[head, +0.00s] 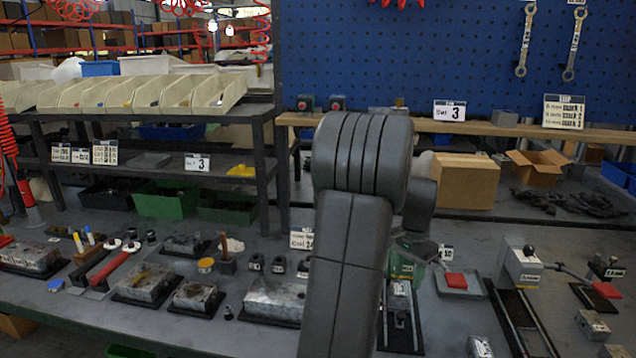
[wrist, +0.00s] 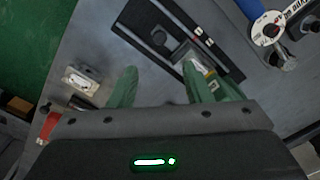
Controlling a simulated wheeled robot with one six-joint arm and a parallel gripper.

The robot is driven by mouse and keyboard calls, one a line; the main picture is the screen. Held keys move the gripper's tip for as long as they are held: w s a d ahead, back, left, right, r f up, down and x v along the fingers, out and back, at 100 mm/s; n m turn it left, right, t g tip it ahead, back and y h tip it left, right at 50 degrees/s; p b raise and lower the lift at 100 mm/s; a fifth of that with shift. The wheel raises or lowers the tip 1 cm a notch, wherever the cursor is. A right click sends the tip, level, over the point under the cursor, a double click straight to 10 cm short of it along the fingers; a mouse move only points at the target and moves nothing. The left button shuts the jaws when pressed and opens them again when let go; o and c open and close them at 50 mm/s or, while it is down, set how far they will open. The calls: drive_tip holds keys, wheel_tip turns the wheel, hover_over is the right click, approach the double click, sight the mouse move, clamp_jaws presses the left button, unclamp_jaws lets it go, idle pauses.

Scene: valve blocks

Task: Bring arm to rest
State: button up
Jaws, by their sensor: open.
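My arm stands large in the middle of the head view and hides part of the bench behind it. My gripper (wrist: 160,78) shows two green fingers in the wrist view, spread apart with nothing between them. In the head view only a bit of green gripper (head: 405,266) shows, low behind the arm. Below the fingers lies a black base plate (wrist: 145,15) with a slot. A small labelled block (wrist: 210,76) is close by the right finger; I cannot tell whether they touch.
A cardboard box (head: 466,180) stands behind on the right. A rack with bins (head: 180,92) is at left. A blue pegboard (head: 420,60) closes the back.

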sight(402, 317)
wheel_tip(402, 317, down, 12)
drive_tip(key=shift+f+p, duration=0.1)
drive_tip(key=shift+p, duration=0.25)
drive_tip(key=shift+s+f, duration=0.15)
drive_tip(key=shift+f, duration=0.1)
drive_tip(key=shift+s+a, duration=0.15)
drive_tip(key=shift+s, duration=0.25)
